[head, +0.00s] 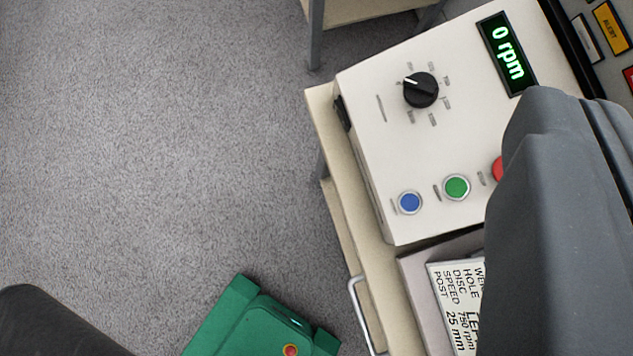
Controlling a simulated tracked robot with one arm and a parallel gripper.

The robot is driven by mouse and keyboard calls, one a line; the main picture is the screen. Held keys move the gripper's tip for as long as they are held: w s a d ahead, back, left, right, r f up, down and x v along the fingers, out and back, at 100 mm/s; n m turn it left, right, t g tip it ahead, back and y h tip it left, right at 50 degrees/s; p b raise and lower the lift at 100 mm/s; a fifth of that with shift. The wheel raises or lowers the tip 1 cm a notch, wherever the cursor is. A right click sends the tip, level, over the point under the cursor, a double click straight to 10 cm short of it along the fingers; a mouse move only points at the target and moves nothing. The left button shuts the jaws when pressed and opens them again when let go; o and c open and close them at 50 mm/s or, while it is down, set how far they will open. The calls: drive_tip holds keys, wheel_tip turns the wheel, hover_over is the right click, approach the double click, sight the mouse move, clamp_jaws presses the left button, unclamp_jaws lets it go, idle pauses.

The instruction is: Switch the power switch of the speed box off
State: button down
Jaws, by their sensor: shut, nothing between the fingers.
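The speed box (400,150) is a cream box on a bench at the right, turned at a slant. Its display (507,54) reads "0 rpm". A black dial (420,90) sits on its top face, with a blue button (410,202), a green button (457,187) and a partly hidden red button (498,169). A small black part on its left side, apparently the power switch (342,113), is seen edge-on; its position cannot be read. My gripper (570,110), dark grey, is shut and empty at the right, in front of the box's right part and apart from the switch.
The bench edge (336,165) runs down the box's left side, with a metal handle (359,312) below. A printed card (455,310) lies below the box. A green case (245,325) stands at the bottom. Labelled panels fill the top right corner. Grey carpet at left is clear.

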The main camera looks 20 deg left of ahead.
sight(341, 115)
drive_tip(key=a+f+n+g, duration=0.2)
drive_tip(key=a+f, duration=0.3)
drive_tip(key=f, duration=0.7)
drive_tip(key=a+f+n+g, duration=0.2)
drive_tip(key=a+f+n, duration=0.2)
drive_tip(key=f, duration=0.8)
drive_tip(key=shift+s+a+f+p, duration=0.25)
drive_tip(key=shift+a+p, duration=0.2)
drive_tip(key=shift+a, duration=0.6)
drive_tip(key=shift+w+f, duration=0.1)
drive_tip(key=shift+w+d+f+b, duration=0.2)
drive_tip(key=shift+w+f+b, duration=0.15)
drive_tip(key=shift+w+f, duration=1.1)
drive_tip(key=shift+w+d+f+b, duration=0.25)
drive_tip(key=shift+w+f+b, duration=0.15)
drive_tip(key=shift+w+f, duration=1.05)
drive_tip(key=shift+w+d+f+b, duration=0.3)
drive_tip(key=shift+w+f, duration=0.7)
drive_tip(key=shift+w, duration=0.8)
drive_tip(key=shift+a, duration=0.1)
